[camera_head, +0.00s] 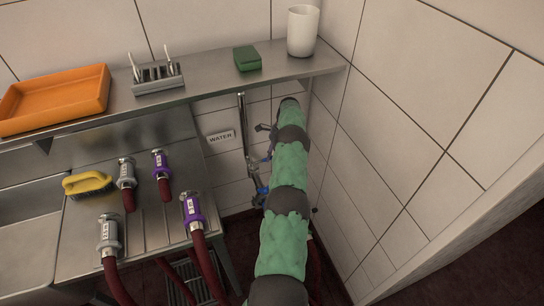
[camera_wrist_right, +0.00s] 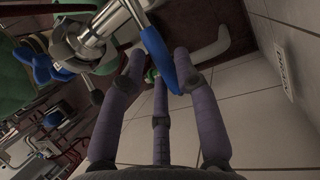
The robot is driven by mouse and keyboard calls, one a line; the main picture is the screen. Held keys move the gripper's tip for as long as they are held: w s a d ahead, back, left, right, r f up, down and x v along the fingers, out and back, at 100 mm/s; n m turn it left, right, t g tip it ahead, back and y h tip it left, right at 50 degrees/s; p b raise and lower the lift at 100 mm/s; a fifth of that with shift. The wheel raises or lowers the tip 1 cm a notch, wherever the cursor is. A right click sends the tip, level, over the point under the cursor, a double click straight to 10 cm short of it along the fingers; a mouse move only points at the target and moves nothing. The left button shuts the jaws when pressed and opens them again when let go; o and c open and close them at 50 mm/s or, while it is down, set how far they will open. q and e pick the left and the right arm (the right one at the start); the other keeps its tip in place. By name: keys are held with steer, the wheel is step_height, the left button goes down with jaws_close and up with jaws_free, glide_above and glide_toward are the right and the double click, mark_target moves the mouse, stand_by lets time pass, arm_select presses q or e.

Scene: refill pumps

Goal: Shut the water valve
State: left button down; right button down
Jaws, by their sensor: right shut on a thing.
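The blue valve lever (camera_wrist_right: 158,48) hangs from a metal pipe fitting (camera_wrist_right: 97,40) in the right wrist view. My right gripper (camera_wrist_right: 165,62) has purple-grey fingers around the lever, shut on it. In the head view blue valve parts (camera_head: 261,191) show low on the wall pipe (camera_head: 243,120), partly behind my green right arm, which hides most of the gripper. The WATER sign (camera_head: 221,137) is on the wall left of the pipe; it also shows in the right wrist view (camera_wrist_right: 286,71). My left gripper is out of view.
A steel shelf (camera_head: 205,88) above holds an orange tray (camera_head: 55,98), a rack (camera_head: 158,76), a green sponge (camera_head: 247,58) and a white cup (camera_head: 303,30). A tiled wall (camera_head: 400,130) stands close at right.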

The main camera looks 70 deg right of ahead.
steer(key=c, duration=0.9)
jaws_free()
steer(key=v, duration=0.7)
steer(key=shift+r, duration=0.2)
steer(key=shift+d, duration=0.15)
